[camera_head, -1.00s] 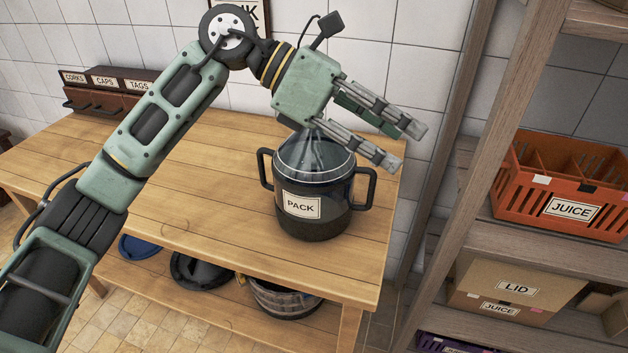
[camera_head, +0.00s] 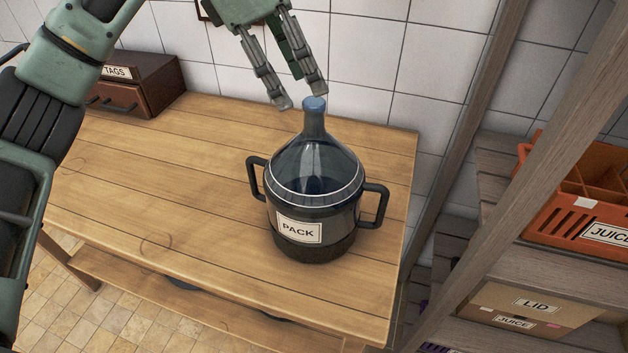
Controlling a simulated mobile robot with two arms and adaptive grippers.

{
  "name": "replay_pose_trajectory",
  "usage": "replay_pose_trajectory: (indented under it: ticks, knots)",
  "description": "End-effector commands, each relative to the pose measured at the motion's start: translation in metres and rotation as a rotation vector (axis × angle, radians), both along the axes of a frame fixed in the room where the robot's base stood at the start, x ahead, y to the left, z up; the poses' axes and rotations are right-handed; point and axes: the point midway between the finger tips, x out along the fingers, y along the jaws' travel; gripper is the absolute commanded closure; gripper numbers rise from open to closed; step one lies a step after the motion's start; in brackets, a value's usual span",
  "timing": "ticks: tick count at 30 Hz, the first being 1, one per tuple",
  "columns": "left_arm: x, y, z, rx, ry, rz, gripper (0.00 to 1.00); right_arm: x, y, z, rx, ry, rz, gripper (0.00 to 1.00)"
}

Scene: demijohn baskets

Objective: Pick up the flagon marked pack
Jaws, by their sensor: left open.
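The flagon (camera_head: 316,160) is clear bluish glass with a blue cap. It stands upright on the wooden table (camera_head: 160,190), in a dark basket (camera_head: 345,222) with two side handles and a label reading PACK. My left gripper (camera_head: 299,102) is open and points down, its fingertips just above and around the level of the cap. Nothing shows between its fingers apart from the cap just below them. I cannot tell whether a fingertip touches the cap. My right gripper is not in view.
A brown drawer box (camera_head: 140,85) marked TAGS stands at the table's back left. A tiled wall is close behind. At right a wooden shelf holds an orange JUICE crate (camera_head: 565,215) and a cardboard LID box (camera_head: 495,297). The table left of the basket is clear.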

Motion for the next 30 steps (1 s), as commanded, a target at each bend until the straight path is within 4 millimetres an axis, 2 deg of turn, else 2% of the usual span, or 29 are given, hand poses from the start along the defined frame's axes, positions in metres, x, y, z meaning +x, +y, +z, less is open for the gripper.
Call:
replay_pose_trajectory:
  ticks: [9, 12, 18, 26, 30]
  knots:
    - [-0.001, -0.013, -0.032, 0.001, 0.004, -0.003, 0.54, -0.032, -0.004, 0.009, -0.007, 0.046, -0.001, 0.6]
    - [-0.003, -0.018, -0.046, 0.002, 0.005, -0.003, 0.54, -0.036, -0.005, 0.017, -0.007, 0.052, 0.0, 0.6]
    - [-0.001, -0.026, -0.068, 0.0, 0.002, 0.0, 0.54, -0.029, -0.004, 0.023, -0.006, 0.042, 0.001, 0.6]
    - [-0.001, -0.027, -0.071, 0.0, 0.001, 0.001, 0.54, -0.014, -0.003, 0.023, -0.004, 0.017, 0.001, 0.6]
    - [-0.001, -0.027, -0.071, 0.0, 0.001, 0.001, 0.67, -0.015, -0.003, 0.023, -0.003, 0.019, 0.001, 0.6]
